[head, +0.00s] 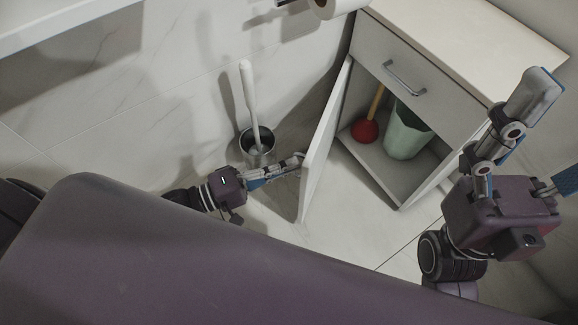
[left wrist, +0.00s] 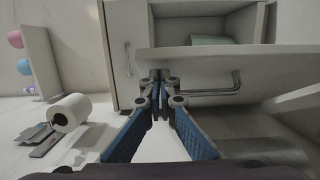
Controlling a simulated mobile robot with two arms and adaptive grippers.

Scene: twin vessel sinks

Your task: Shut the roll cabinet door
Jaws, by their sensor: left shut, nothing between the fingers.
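The cabinet door (head: 322,145) is a white panel standing wide open at the left side of the white cabinet (head: 480,28). My left gripper (head: 298,160) is shut and empty, its tips at the outer face of the door; whether they touch cannot be told. In the left wrist view its fingers (left wrist: 160,84) come together in front of the door (left wrist: 190,60), close to a bar handle (left wrist: 225,91). My right gripper (head: 550,135) is open, with its fingers apart, in front of the cabinet's right side.
A red plunger (head: 365,131) and a green bin (head: 406,136) stand inside the cabinet. A drawer with a handle (head: 405,80) sits above the opening. A toilet brush in its holder (head: 256,145) stands left of the door. A paper roll (head: 338,8) hangs above.

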